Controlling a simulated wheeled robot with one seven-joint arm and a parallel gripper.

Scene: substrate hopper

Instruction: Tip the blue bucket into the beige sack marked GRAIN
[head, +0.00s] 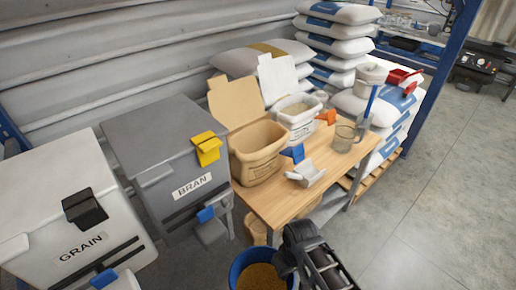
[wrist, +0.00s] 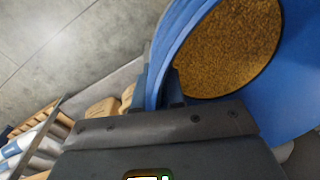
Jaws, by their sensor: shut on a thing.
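The blue bucket (head: 238,268) is low in the middle of the head view, with brown grain-like material (head: 262,277) inside. My gripper (head: 288,262) is shut on its right rim. In the wrist view the bucket (wrist: 300,110) fills the upper right, its rim between my fingers (wrist: 165,98); the fill (wrist: 232,50) shows inside. An open beige sack (head: 258,169) with a raised flap stands on the wooden table, beyond and apart from the bucket. Its small print is unreadable. The word GRAIN shows on a white lidded bin (head: 110,235) at left.
A grey bin marked BRAN (head: 160,165) stands left of the table (head: 325,165). A white open container (head: 300,122), a white scoop (head: 308,176) and a glass jug (head: 344,137) share the tabletop. Stacked sacks (head: 335,45) stand behind. Floor (head: 445,190) at right is clear.

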